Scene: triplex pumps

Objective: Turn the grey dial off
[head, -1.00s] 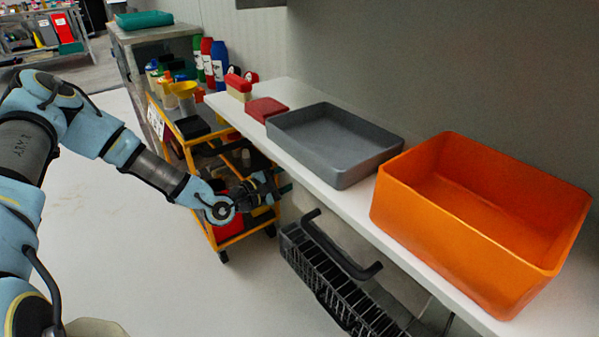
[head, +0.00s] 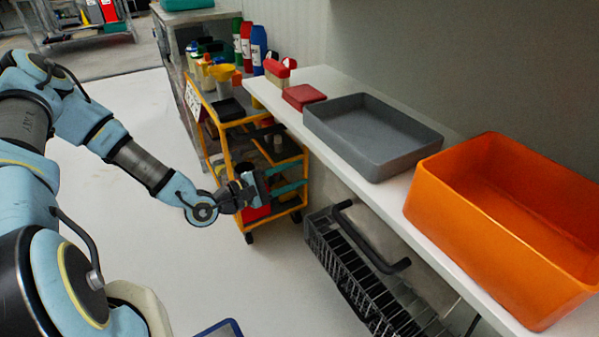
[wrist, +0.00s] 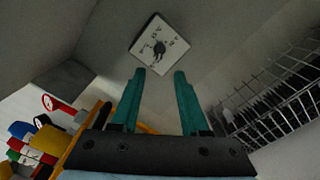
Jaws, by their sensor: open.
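The grey dial (wrist: 159,47) shows in the wrist view as a small dark knob on a white square plate (wrist: 148,60) with markings, fixed to a grey wall surface. The plate looks tilted in this view, and the dial's setting is too small to read. My gripper (wrist: 160,73) is open, its two teal fingers pointing toward the plate with a gap between them and nothing held. The dial appears beyond the fingertips, apart from them. In the head view my gripper (head: 290,181) is below the white shelf's edge, by the yellow cart; the dial is not visible there.
The white shelf (head: 322,86) holds a grey tray (head: 372,155), an orange bin (head: 500,270) and red items. A black wire rack (head: 360,280) sits below it. The yellow cart (head: 228,165) stands behind my gripper. Open floor (head: 140,220) lies to the left.

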